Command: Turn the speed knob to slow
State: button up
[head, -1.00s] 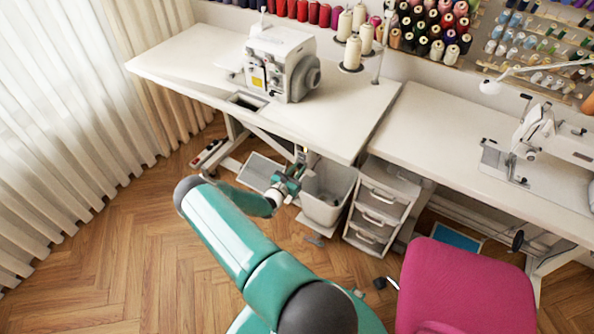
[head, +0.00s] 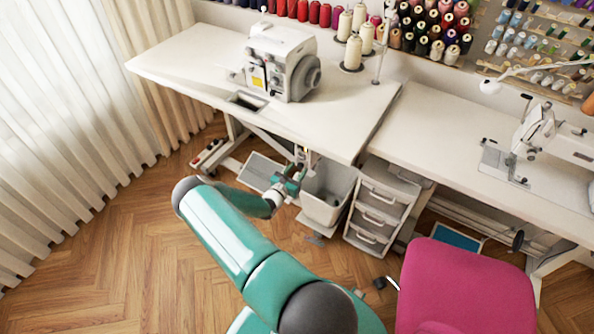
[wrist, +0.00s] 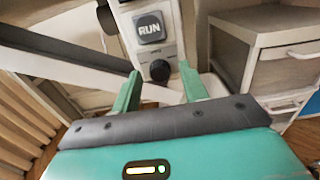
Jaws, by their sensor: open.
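The speed knob (wrist: 159,70) is a small round black knob on a pale control panel (wrist: 150,52) in the wrist view. Small lettering beside the knob is too small to read, and I cannot tell which way the knob points. My gripper (wrist: 160,84) is open, with one green finger to each side of the knob in the picture. The fingers look apart from the knob. In the head view my gripper (head: 299,168) is under the front edge of the left table, and the knob cannot be made out there.
The white table (head: 190,50) with a serger (head: 282,62) hangs over my gripper. A grey bin (head: 322,205) and a white drawer unit (head: 375,210) stand to the right. A dark bar (wrist: 65,48) crosses the wrist view's left. A pink chair (head: 465,290) stands at front right.

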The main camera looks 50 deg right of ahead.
jog(key=s+a, duration=0.1)
jog(key=a, duration=1.2)
jog(key=shift+a, duration=0.15)
jog(key=a+r+m+g+y, duration=0.2)
jog(key=a+r+m+y, duration=0.45)
jog(key=r, duration=0.75)
jog(key=a+r+m+g+y, duration=0.3)
jog(key=a+r+m, duration=0.6)
jog(key=r, duration=0.5)
jog(key=s+a+r+m+t+y, duration=0.1)
jog(key=s+a+r+t+y, duration=0.3)
jog(key=a+r, duration=0.5)
jog(key=s+a+r+m+t+y, duration=0.2)
jog(key=s+a+r+t+y, duration=0.2)
jog(key=s+a+r, duration=0.5)
notch_tip(320, 180, up, 3)
jog(key=shift+a+r+t, duration=0.2)
jog(key=shift+a+t, duration=0.3)
jog(key=shift+a, duration=0.15)
jog(key=shift+m+y, duration=0.25)
jog(key=shift+c, duration=0.2)
